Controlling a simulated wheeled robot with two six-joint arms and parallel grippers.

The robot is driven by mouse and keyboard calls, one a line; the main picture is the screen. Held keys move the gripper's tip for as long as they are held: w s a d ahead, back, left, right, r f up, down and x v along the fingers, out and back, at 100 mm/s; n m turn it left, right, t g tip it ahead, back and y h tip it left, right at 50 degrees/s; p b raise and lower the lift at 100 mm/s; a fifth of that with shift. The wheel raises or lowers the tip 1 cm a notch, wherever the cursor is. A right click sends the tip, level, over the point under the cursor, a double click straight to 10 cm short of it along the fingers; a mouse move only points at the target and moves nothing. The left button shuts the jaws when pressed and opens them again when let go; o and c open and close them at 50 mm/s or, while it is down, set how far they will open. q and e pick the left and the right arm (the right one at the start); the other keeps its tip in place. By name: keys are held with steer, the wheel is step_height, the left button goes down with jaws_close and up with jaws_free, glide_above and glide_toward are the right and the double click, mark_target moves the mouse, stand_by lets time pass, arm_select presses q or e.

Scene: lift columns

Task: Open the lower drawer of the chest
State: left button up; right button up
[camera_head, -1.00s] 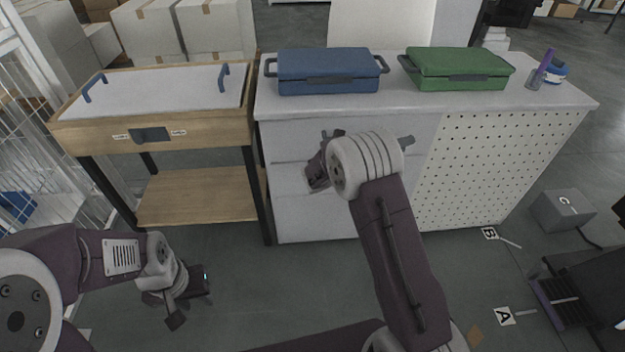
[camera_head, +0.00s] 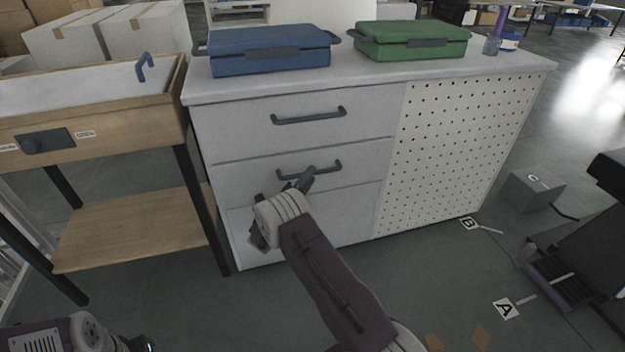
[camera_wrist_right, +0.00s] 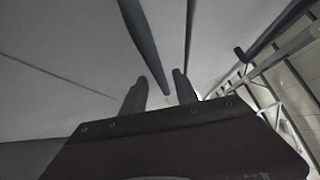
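The white chest (camera_head: 235,130) stands ahead with two dark bar handles on its front. The upper handle (camera_head: 308,116) is clear. The lower handle (camera_head: 325,168) is partly covered by my right gripper (camera_head: 297,182). The drawer fronts look flush. In the right wrist view my right gripper (camera_wrist_right: 158,88) has its fingers apart. A dark handle bar (camera_wrist_right: 145,45) runs down to between the fingertips; I cannot tell whether they touch it. My left gripper (camera_head: 140,345) is at the bottom left edge, mostly cut off, far from the chest.
A blue case (camera_head: 268,50) and a green case (camera_head: 412,40) lie on the chest top. A wooden table (camera_head: 110,130) stands close to the chest's left. A perforated panel (camera_head: 450,150) forms its right front. A grey box (camera_head: 530,190) is on the floor at right.

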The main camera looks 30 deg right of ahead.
steer(key=shift+b+x, duration=0.35)
steer(key=shift+x, duration=0.95)
jaws_close()
stand_by(0.4)
